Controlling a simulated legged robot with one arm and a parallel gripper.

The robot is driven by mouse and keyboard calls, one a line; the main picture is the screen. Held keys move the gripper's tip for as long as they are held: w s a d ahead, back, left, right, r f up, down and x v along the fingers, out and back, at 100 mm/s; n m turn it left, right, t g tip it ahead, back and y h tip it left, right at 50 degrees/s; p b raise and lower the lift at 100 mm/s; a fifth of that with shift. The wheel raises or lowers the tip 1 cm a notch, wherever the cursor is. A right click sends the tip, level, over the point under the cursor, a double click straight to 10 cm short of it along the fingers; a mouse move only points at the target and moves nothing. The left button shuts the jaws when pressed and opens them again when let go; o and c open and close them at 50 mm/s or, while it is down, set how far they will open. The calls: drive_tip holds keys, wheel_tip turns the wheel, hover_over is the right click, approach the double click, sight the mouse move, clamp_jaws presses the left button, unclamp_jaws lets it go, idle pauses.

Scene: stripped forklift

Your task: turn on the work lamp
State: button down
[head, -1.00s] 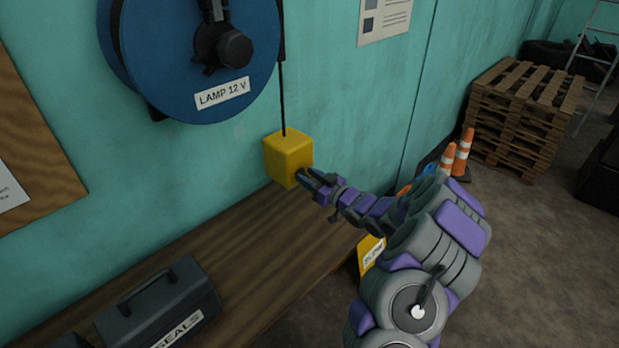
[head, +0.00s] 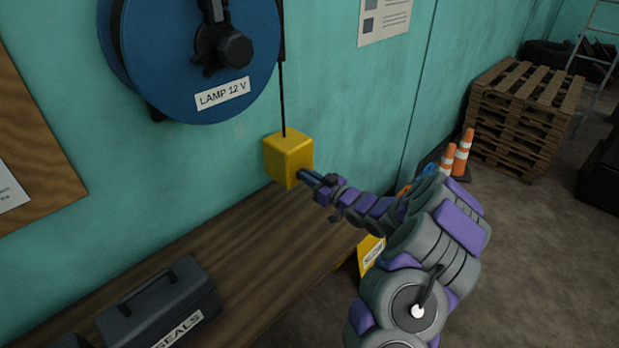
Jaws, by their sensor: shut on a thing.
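A blue reel (head: 200,55) labelled "LAMP 12 V" is mounted on the teal wall at the upper left. A black cord (head: 283,100) comes down from it to a yellow box (head: 286,155), which hangs close to the wall above the wooden bench. My gripper (head: 305,176) is at the lower right face of this box. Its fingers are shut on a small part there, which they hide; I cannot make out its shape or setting. No lit lamp is visible.
The wooden bench (head: 255,245) runs below the box. A dark toolbox (head: 160,305) labelled "SEALS" stands on it. A yellow sign (head: 371,254) is partly behind my arm. Orange cones (head: 462,155) and stacked pallets (head: 522,115) stand farther right, with open floor in front.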

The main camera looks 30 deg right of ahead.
drive_tip(key=shift+w+d+r+p, duration=0.1)
drive_tip(key=shift+w+d+p, duration=0.15)
drive_tip(key=shift+d+p, duration=0.45)
drive_tip(key=shift+w+d+p, duration=0.2)
drive_tip(key=shift+d+p, duration=0.25)
drive_tip(key=shift+d, duration=0.3)
drive_tip(key=shift+a, duration=0.1)
drive_tip(key=c, duration=1.5)
unclamp_jaws()
drive_tip(key=o, duration=0.4)
drive_tip(key=shift+w+d, duration=0.1)
drive_tip(key=shift+d, duration=0.2)
drive_tip(key=shift+a, duration=0.15)
drive_tip(key=shift+s, duration=0.4)
drive_tip(key=v, duration=0.5)
drive_tip(key=p+v, duration=0.1)
drive_tip(key=v, duration=1.1)
drive_tip(key=shift+w+d, duration=0.2)
drive_tip(key=shift+d, duration=0.1)
